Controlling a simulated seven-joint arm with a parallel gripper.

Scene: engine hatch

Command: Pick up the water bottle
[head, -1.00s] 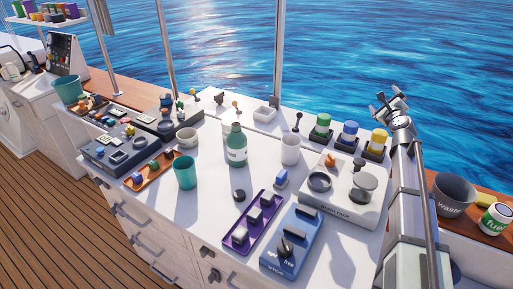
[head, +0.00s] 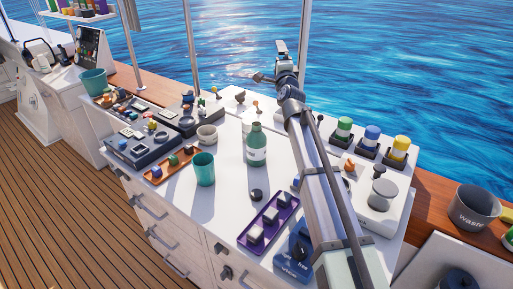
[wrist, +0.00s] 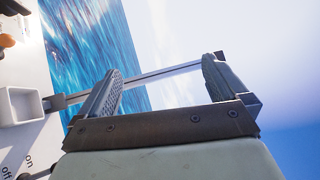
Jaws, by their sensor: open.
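The water bottle is a green bottle with a white label (head: 256,147), upright on the white counter near its middle in the head view. My gripper (head: 268,62) is raised at the far side of the counter, above and to the right of the bottle, well apart from it. In the wrist view my gripper (wrist: 160,88) has its two fingers wide apart with nothing between them. The bottle does not show in the wrist view.
A teal cup (head: 204,170) stands left of the bottle, with a white cup (head: 207,135) behind it. A purple tray (head: 266,222) and a blue switch box (head: 293,255) lie nearer. Green, blue and yellow buttons (head: 371,138) are at right. My arm covers part of the counter.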

